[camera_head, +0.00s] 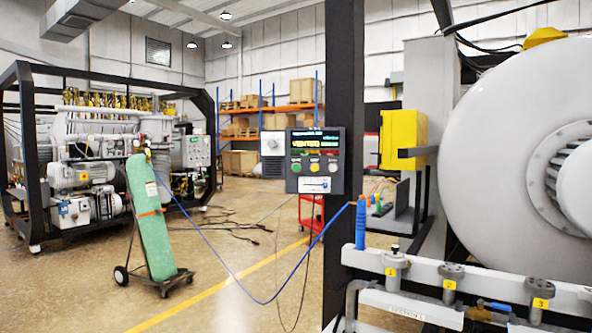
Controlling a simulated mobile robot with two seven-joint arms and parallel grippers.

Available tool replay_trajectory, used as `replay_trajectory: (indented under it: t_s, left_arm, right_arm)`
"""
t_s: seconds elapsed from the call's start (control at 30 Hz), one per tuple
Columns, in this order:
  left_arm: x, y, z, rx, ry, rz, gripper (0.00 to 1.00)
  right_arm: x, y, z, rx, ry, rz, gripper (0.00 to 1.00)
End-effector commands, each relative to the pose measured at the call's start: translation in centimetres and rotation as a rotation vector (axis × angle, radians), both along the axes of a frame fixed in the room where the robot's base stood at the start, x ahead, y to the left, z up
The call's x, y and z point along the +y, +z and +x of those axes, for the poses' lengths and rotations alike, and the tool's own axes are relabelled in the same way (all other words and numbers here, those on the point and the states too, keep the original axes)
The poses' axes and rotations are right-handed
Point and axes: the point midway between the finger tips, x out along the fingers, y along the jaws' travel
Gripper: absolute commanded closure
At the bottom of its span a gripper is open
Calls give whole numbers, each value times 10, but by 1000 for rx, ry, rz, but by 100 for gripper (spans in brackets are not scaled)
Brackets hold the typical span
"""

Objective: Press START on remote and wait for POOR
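The remote (339,178) is a dark control box fixed at the black post in the middle of the view. Its screen (314,144) shows large yellow text that appears to read VENTED, with smaller lines too small to read. A white panel with a small blue mark lies under the buttons. Neither of my grippers shows in the view.
A large white furnace door (500,130) fills the right side. A pipe rail with numbered valves (450,280) runs across the lower right. A blue hose (235,278) sags from the rail to a green cylinder (150,220) on a cart. Open floor lies at the lower left.

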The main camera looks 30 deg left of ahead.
Motion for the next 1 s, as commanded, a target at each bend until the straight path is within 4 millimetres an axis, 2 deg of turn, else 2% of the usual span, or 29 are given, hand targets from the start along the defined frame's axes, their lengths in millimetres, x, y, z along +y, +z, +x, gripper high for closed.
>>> replay_trajectory:
  t_s: [0.03,0.13,0.17,1.0]
  left_arm:
    - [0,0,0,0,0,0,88]
    - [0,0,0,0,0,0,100]
    - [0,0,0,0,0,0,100]
    - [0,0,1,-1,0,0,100]
  right_arm:
    - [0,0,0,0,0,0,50]
    - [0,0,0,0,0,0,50]
    - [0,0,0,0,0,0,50]
    - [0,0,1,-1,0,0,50]
